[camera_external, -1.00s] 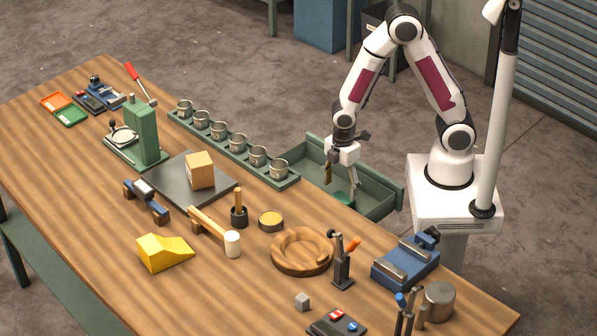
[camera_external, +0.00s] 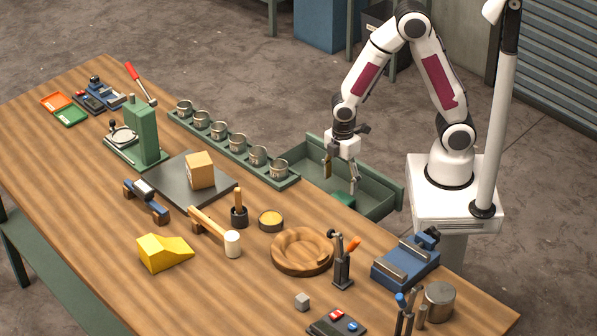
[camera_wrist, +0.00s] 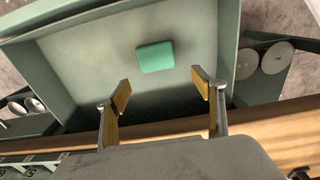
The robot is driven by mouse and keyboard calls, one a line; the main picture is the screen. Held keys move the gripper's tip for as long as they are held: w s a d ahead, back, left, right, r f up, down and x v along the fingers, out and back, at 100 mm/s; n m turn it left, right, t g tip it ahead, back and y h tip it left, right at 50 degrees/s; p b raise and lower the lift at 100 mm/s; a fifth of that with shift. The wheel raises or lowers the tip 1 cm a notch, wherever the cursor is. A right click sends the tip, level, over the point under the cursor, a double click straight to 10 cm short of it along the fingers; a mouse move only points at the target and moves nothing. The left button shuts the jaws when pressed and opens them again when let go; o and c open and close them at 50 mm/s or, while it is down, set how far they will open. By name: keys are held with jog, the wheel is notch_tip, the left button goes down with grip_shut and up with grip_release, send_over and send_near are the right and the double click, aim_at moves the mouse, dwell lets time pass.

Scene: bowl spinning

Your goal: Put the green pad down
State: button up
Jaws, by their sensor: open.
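The green pad (camera_wrist: 155,57) lies flat on the floor of the open green drawer (camera_wrist: 92,72), apart from the drawer walls. In the external view a small part of the pad (camera_external: 343,198) shows at the drawer's near side, and the near wall partly hides it. My gripper (camera_wrist: 162,92) is open and empty, with its two yellow-padded fingers spread wide. In the external view my gripper (camera_external: 341,177) hangs over the drawer, above the pad, and does not touch it.
The wooden bench (camera_external: 95,230) runs along the drawer's near side. A rack of several metal cups (camera_external: 237,142) stands left of the drawer. A round wooden bowl (camera_external: 302,251) and a blue vise (camera_external: 405,263) stand on the bench nearby.

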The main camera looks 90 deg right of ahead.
jog(key=shift+r, duration=0.55)
jog(key=s+r+m+t, duration=0.2)
jog(key=s+r+m, duration=0.2)
jog(key=r, duration=0.7)
jog(key=s+r+m+t, duration=0.3)
jog(key=s+r+m, duration=0.2)
jog(key=s+r, duration=0.3)
jog(key=shift+d+r+t, duration=0.2)
jog(key=shift+r+t, duration=0.1)
jog(key=shift+r, duration=2)
jog(key=shift+c, duration=0.4)
jog(key=shift+c, duration=1)
jog(key=shift+d, duration=0.1)
